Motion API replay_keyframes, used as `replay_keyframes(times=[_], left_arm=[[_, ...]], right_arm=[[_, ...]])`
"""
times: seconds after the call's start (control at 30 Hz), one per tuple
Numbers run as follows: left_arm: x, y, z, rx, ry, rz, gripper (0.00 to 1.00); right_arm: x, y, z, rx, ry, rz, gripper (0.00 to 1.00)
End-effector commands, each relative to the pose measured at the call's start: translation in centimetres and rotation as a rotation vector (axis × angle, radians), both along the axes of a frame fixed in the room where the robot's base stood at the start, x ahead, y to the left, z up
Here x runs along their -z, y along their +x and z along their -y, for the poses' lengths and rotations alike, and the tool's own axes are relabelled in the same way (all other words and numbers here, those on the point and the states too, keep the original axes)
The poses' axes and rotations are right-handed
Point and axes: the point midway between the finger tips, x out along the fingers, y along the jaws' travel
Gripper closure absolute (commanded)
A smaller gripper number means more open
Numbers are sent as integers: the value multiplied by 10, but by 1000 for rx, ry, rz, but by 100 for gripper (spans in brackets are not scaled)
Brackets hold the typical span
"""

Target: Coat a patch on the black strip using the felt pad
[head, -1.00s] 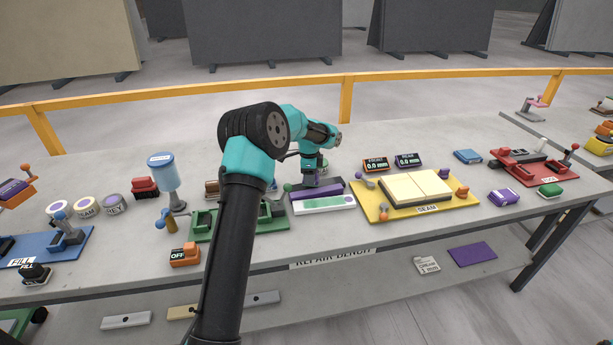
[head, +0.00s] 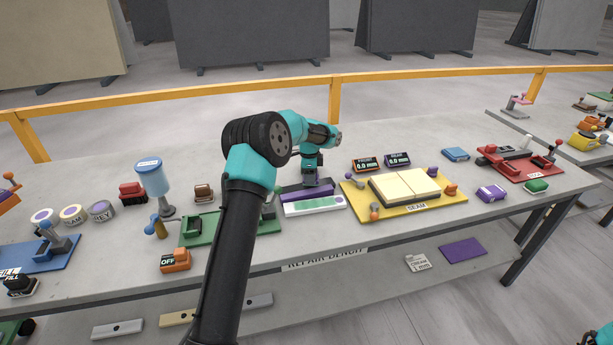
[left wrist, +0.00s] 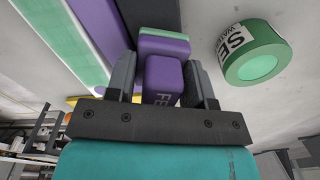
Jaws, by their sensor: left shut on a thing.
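The felt pad (left wrist: 163,72) is a purple block with a pale green layer and a partly hidden label. My left gripper (left wrist: 162,88) is shut on it, one dark finger on each side. In the head view the left gripper (head: 312,180) is low at the back of the strips, with the pad mostly hidden under it. The black strip (left wrist: 131,10) runs beside a purple strip (left wrist: 97,22) in the left wrist view, and the pad lies over or against it; contact cannot be told. My right gripper is out of view.
A white strip with green patches (head: 314,205) lies in front. A yellow seam fixture (head: 372,211) stands right, a green fixture (head: 206,229) left. A green-topped roll (left wrist: 254,52) sits near the pad. Two readouts (head: 366,164) stand behind. Bare bench lies at the front right.

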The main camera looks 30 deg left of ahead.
Motion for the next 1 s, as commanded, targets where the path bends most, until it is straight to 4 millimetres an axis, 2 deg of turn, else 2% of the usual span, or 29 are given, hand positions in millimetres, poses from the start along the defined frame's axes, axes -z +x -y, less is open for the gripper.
replay_keyframes(times=[0.23, 0.7, 1.0], left_arm=[[2, 14, 11, 0, -1, 0, 82], [4, 18, 15, 1, -2, -3, 82], [3, 32, 27, 2, -3, -3, 82]], right_arm=[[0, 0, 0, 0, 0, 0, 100], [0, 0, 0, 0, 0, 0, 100], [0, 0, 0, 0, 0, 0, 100]])
